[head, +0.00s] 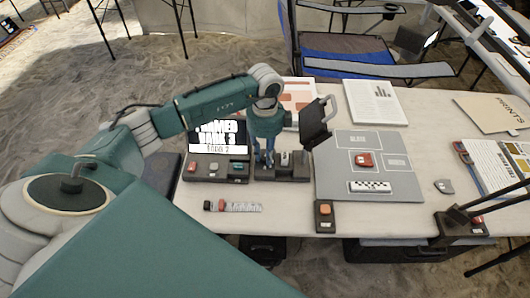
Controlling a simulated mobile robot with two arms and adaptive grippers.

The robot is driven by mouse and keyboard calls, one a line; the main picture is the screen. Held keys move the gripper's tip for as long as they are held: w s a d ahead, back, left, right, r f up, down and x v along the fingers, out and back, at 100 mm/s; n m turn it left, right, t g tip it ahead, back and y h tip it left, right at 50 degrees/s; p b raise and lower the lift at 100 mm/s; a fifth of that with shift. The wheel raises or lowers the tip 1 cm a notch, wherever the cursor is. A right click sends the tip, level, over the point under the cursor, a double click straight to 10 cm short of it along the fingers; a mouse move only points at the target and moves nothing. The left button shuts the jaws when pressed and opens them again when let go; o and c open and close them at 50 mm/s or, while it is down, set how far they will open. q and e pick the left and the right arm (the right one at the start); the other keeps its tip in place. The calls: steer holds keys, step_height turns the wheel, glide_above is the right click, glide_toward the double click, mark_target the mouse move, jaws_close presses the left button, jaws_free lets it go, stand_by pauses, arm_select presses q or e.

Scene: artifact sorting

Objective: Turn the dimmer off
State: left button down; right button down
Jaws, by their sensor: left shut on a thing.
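My right gripper is not in view.
A tilted dark panel (315,123) stands just right of my left wrist. A box with several buttons (213,170) sits left of the dimmer. A grey mat (330,185) with a red-topped item (364,160) lies to the right. A small box with an orange button (325,222) stands at the front edge.

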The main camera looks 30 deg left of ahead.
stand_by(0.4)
arm_select(q)
steer(key=c, duration=1.5)
jaws_free()
steer(key=shift+c, duration=0.2)
step_height(320, 180, up, 12)
